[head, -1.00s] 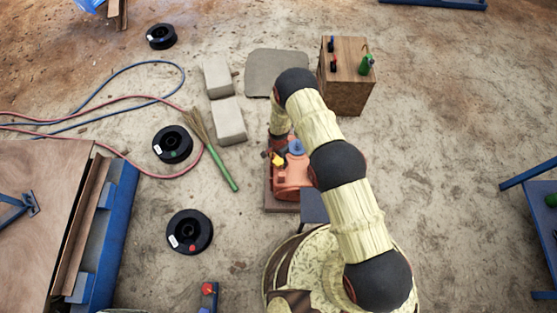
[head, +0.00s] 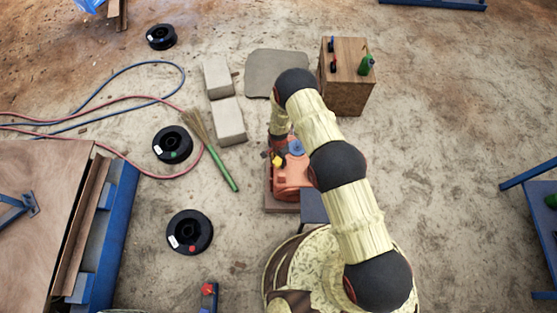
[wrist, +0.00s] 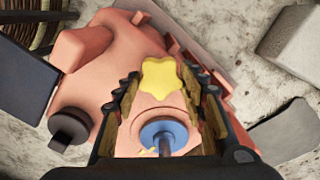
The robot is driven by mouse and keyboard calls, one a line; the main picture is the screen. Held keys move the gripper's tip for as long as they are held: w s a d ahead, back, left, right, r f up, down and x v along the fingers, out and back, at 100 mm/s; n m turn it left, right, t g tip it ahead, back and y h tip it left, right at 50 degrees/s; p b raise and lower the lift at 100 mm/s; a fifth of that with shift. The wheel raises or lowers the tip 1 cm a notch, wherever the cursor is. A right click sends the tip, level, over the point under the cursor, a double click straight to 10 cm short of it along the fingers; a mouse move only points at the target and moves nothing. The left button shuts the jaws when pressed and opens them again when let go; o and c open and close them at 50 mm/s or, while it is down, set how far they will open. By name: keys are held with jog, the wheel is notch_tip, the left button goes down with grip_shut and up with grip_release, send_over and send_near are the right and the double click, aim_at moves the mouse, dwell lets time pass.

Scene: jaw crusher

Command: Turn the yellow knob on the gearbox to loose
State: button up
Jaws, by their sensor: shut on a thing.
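The yellow star-shaped knob (wrist: 163,78) sits on the orange gearbox (wrist: 95,75) in the wrist view. My gripper (wrist: 165,84) is shut on the knob, one dark, ridged finger on each side of it. A blue round part (wrist: 163,134) with a grey shaft lies just below the knob in the picture. In the head view the gearbox (head: 291,183) stands below my bent arm, with the blue part (head: 296,147) on top. My arm hides part of the gearbox there. I cannot read any loose or tight marking.
Concrete blocks (head: 229,121) and a broom (head: 222,167) lie left of the gearbox. A wooden box (head: 346,92) with small items stands behind it to the right. Black spools (head: 190,232) and hoses lie farther left. The floor to the right is mostly clear.

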jog(key=n+b, duration=0.1)
jog(key=n, duration=0.4)
jog(key=shift+n+b, duration=0.3)
jog(key=shift+b, duration=0.1)
jog(key=n+b, duration=0.1)
jog(key=n, duration=0.4)
jog(key=n+b, duration=0.1)
jog(key=n, duration=0.4)
jog(key=shift+n, duration=0.4)
jog(key=shift+n+b, duration=0.35)
jog(key=shift+n, duration=1.95)
jog(key=o, duration=1.2)
jog(key=shift+c, duration=0.2)
